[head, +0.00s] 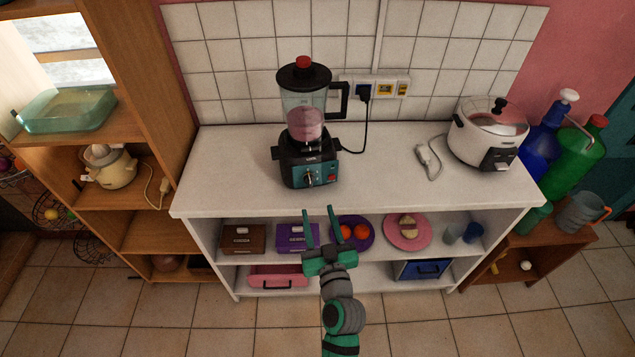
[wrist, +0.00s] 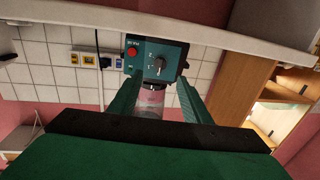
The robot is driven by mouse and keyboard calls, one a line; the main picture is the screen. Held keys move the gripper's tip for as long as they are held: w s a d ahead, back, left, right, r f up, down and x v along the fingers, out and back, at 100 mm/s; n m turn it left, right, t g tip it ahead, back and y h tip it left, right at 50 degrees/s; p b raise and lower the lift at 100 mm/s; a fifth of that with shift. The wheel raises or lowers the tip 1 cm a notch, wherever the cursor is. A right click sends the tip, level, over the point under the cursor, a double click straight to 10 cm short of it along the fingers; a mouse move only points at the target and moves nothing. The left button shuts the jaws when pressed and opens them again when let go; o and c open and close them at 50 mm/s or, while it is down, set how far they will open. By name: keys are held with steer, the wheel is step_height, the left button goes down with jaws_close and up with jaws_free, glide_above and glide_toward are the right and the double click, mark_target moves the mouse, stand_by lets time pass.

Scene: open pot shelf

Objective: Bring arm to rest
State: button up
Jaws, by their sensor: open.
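My gripper (head: 320,213) is open and empty, with its two green fingers spread apart. In the head view it is in front of the white counter's front edge, below the blender (head: 305,125). In the wrist view my gripper (wrist: 165,95) has its fingers on either side of the blender (wrist: 157,60), which stands beyond them; the view is upside down. The blender has a dark lid with a red cap, a clear jar with pink contents and a teal panel with a knob. I see no contact between the fingers and anything.
The white counter (head: 230,165) carries a rice cooker (head: 487,135) at the right. Its shelf below holds a brown box (head: 244,240), a purple box (head: 297,237), a purple plate of orange fruit (head: 369,236) and a pink plate (head: 392,237). A wooden shelf (head: 165,110) stands left. Tiled floor in front is open.

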steer(key=s+f+m+g+h, duration=0.15)
steer(key=s+f, duration=0.25)
steer(key=s, duration=0.5)
steer(key=s+f+m+h, duration=0.1)
steer(key=s+f+h, duration=0.1)
steer(key=s+f, duration=0.5)
steer(key=s+a+r, duration=0.1)
steer(key=s+r, duration=0.2)
steer(key=s, duration=0.7)
steer(key=s+a+r, duration=0.1)
steer(key=s+r, duration=0.2)
steer(key=s, duration=0.8)
steer(key=shift+s+g, duration=0.3)
steer(key=shift+g, duration=0.15)
steer(key=c, duration=0.3)
steer(key=shift+w, duration=0.1)
